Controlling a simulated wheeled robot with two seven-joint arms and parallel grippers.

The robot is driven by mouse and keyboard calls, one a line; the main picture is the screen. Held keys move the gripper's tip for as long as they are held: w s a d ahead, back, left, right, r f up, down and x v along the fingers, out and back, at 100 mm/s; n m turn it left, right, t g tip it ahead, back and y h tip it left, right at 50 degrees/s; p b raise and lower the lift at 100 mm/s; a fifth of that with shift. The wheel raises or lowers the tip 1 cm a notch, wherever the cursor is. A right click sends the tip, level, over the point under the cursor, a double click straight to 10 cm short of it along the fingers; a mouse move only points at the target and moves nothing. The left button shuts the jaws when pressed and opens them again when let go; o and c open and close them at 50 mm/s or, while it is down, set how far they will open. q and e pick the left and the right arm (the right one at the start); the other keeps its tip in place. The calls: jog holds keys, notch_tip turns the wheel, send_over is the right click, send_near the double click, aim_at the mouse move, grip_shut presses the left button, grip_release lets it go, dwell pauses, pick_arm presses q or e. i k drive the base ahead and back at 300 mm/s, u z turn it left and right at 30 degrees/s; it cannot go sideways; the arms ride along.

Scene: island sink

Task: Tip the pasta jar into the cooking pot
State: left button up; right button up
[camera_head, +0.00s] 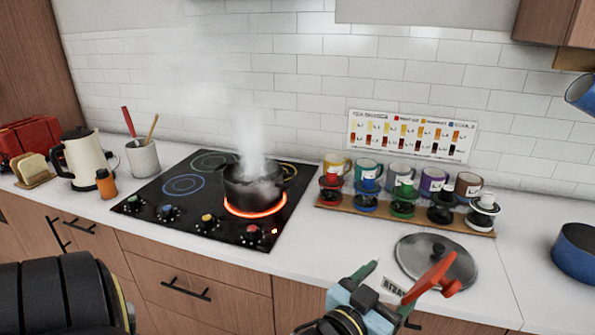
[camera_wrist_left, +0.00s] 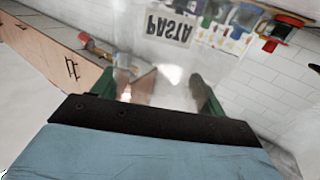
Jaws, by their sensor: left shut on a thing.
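The dark cooking pot (camera_head: 250,190) stands on the glowing front right burner in the head view, with steam rising from it. My left gripper (camera_head: 385,287), with a blue body and green fingers, is at the bottom right of centre, well to the right of the pot and nearer me. It is shut on the clear pasta jar, whose label (camera_head: 393,289) shows between the fingers. In the left wrist view the PASTA label (camera_wrist_left: 169,27) appears upside down beyond the green fingers (camera_wrist_left: 155,88). The jar's contents are hard to make out. My right gripper is not in view.
A pot lid (camera_head: 455,262) lies on the counter beyond the gripper, behind an unclear red piece (camera_head: 432,275). Mugs and coloured drippers stand on a wooden board (camera_head: 335,203) at the back. A kettle (camera_head: 85,160) and orange bottle (camera_head: 106,184) stand left of the cooktop (camera_head: 150,200).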

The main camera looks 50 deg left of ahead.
aim_at(243, 197)
jog(key=z, duration=1.55)
jog(key=k, duration=1.7)
jog(key=u, duration=2.15)
